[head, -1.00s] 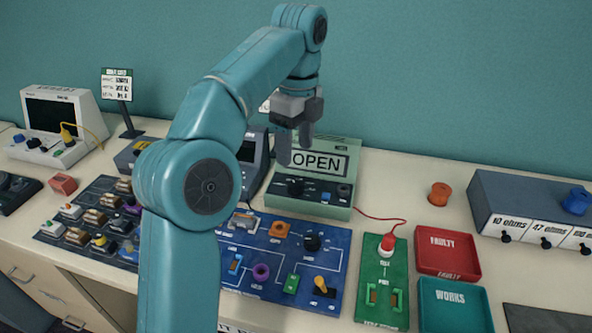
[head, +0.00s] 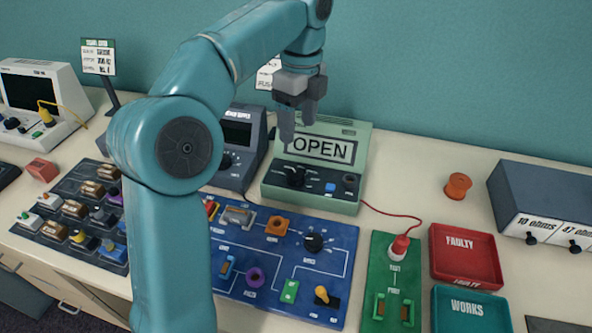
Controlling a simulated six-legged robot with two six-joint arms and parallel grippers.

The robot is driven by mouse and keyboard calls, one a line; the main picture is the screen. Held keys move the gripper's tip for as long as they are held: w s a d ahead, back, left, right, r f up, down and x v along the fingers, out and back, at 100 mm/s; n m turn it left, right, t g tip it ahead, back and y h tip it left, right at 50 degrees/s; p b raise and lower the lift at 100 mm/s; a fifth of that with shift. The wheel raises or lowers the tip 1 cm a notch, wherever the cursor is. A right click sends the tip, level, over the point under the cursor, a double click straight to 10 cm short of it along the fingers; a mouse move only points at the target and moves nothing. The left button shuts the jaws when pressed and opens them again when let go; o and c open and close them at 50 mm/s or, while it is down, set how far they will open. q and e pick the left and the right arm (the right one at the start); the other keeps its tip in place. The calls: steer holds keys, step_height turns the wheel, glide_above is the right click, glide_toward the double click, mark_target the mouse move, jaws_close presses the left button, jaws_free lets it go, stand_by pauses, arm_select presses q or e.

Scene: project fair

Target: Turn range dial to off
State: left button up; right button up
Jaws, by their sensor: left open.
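A pale green meter (head: 312,199) stands at the back middle of the bench, its screen (head: 320,148) reading OPEN. A black range dial (head: 296,176) sits at the left of its sloped front panel, beside a blue button (head: 330,187) and a dark round socket (head: 349,181). The dial's marks are too small to read. My left gripper (head: 298,132) is open and empty, pointing down above the dial and apart from it, in front of the screen's left edge. My right gripper is not in view.
A blue circuit board (head: 275,258) lies in front of the meter. A red lead (head: 395,213) runs right to a probe (head: 400,247) on a green board (head: 379,275). Red (head: 465,255) and teal trays (head: 470,311) lie farther right. A grey instrument (head: 232,170) stands close left of the meter.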

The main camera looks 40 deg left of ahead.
mark_target(297, 174)
arm_select(q)
steer(key=f+b, duration=0.1)
steer(key=f, duration=0.2)
steer(key=f+b, duration=0.1)
steer(key=f, duration=0.3)
steer(key=f+b, duration=0.1)
steer(key=f, duration=0.3)
steer(key=shift+s+f, duration=0.2)
steer(key=shift+s, duration=0.05)
steer(key=shift+w+d+f, duration=0.1)
steer(key=shift+f, duration=0.45)
steer(key=c, duration=0.9)
steer(key=shift+c, duration=0.8)
